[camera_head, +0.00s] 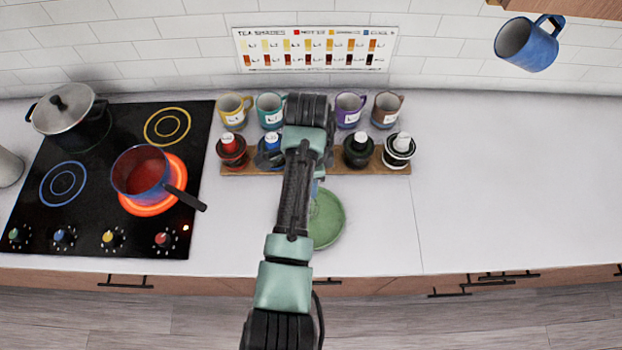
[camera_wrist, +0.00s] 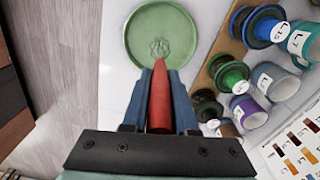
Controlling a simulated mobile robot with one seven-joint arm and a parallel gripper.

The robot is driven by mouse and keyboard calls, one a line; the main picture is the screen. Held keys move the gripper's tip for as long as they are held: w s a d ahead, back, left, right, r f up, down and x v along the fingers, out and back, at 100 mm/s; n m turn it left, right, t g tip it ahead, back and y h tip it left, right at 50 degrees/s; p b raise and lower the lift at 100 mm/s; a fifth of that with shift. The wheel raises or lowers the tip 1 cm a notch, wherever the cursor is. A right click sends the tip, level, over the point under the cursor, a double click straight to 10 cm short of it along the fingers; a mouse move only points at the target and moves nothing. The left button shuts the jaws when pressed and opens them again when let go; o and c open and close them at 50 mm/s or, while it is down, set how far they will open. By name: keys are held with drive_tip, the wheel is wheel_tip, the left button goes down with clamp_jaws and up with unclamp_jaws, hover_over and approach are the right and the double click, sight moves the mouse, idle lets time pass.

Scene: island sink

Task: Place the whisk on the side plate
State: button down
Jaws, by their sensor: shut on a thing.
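The whisk has a red handle (camera_wrist: 160,105), seen in the wrist view between the blue fingers of my gripper (camera_wrist: 160,73), which is shut on it. Its thin wire end (camera_wrist: 159,48) shows over the green side plate (camera_wrist: 138,22); I cannot tell whether it touches the plate. In the head view the side plate (camera_head: 329,220) lies on the white counter, partly hidden behind my arm. There my arm hides the whisk and most of my gripper.
A wooden rack (camera_head: 236,168) with several lidded jars stands behind the plate, with mugs (camera_head: 386,110) behind it. A stove with a blue pot (camera_head: 141,172) on a glowing burner is at left. The counter at right (camera_head: 510,180) is clear. A blue mug (camera_head: 528,45) hangs above.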

drive_tip(key=shift+f, duration=0.35)
drive_tip(key=shift+f, duration=0.15)
drive_tip(key=c, duration=0.7)
unclamp_jaws()
wheel_tip(320, 180, up, 11)
drive_tip(key=shift+f+p, duration=0.15)
drive_tip(key=shift+p, duration=0.4)
drive_tip(key=shift+r+p, duration=0.75)
drive_tip(key=shift+r, duration=0.15)
